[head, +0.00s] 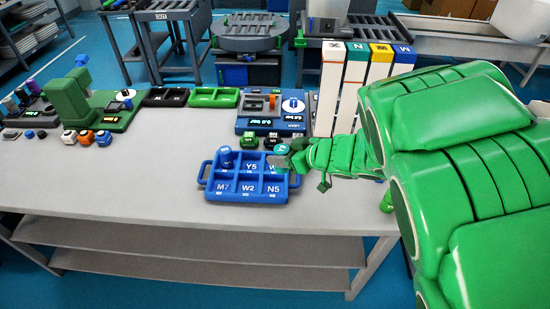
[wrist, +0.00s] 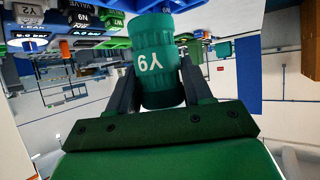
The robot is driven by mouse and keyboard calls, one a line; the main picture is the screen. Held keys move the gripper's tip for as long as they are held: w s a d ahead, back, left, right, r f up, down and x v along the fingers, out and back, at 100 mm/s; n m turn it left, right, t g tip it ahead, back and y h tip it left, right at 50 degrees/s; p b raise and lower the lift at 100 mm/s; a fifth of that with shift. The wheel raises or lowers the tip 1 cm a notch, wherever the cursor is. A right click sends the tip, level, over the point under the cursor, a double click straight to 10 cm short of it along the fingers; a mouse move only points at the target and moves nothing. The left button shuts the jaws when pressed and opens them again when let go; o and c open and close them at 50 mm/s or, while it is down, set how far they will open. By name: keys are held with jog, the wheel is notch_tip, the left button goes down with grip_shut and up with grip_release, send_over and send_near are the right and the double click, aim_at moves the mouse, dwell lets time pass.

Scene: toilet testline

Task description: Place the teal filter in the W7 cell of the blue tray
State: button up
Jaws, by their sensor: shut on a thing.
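The teal filter (wrist: 158,75) is an upright-looking ribbed cylinder with white lettering, clamped between the two dark fingers of my gripper (wrist: 157,85). In the head view the filter's round top (head: 281,149) shows at the tip of my gripper (head: 290,159), over the back right corner of the blue tray (head: 248,198). The tray has two rows of cells. The front labels read M7, W2 and N5. In the back row, a blue filter (head: 226,158) stands in the left cell, the middle reads Y5, and the right label begins with W, the rest hidden by my gripper.
The tray lies on a grey table (head: 150,190). Behind it stands a blue leak tester (head: 270,112) with green and black filters in front. Tall labelled panels (head: 355,80) rise behind my arm. A green device (head: 80,110) stands left. The table left of the tray is clear.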

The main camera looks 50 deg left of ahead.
jog(key=shift+w+a+f, duration=1)
jog(key=shift+a+f, duration=0.45)
jog(key=shift+a, duration=0.15)
jog(key=shift+w+a+f, duration=1)
jog(key=shift+a+f, duration=0.5)
jog(key=shift+a, duration=0.05)
jog(key=shift+w+a+f, duration=1)
jog(key=shift+a+f, duration=0.45)
jog(key=shift+a, duration=0.15)
jog(key=shift+f, duration=1.5)
jog(key=shift+f, duration=0.1)
jog(key=o, duration=1.1)
jog(key=shift+w+d+r, duration=0.2)
jog(key=shift+d+r, duration=0.2)
jog(key=shift+d, duration=0.05)
jog(key=v, duration=1.1)
jog(key=shift+f, duration=0.1)
